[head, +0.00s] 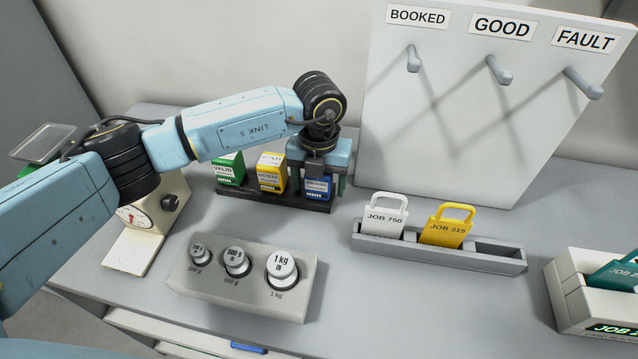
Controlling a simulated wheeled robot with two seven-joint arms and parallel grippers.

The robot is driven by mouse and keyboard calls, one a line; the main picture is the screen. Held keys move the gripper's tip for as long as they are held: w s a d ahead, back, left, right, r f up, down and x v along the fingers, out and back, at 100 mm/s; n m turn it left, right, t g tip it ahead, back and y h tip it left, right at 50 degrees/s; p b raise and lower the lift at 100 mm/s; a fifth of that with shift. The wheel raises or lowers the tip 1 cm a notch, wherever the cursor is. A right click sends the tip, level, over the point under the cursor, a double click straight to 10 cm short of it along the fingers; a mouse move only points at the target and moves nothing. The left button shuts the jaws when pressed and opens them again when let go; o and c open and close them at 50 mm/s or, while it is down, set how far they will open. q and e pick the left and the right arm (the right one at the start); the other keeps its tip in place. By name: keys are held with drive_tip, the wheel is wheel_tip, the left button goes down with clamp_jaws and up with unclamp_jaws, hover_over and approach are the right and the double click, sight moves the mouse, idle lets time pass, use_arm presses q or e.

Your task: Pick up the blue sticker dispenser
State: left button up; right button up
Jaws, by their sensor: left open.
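The blue sticker dispenser (317,187) stands at the right end of a dark rack (290,202) on the table. A yellow dispenser (271,175) and a green dispenser (229,170) marked VALID stand to its left in the same rack. My left gripper (317,176) points down over the blue dispenser and is open, with its fingers at either side of it. The gripper hides the dispenser's upper part, and I cannot tell whether the fingers touch it. My right gripper is not in view.
A weight block (240,288) with several weights is in front. A dial scale (150,215) stands at left. A grey tray (440,253) holds white and yellow job tags. A hook board (470,110) stands behind. A pale device (590,305) is at right.

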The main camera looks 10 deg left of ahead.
use_arm(q)
drive_tip(key=c, duration=1.2)
drive_tip(key=shift+o, duration=0.2)
drive_tip(key=shift+r, duration=5.05)
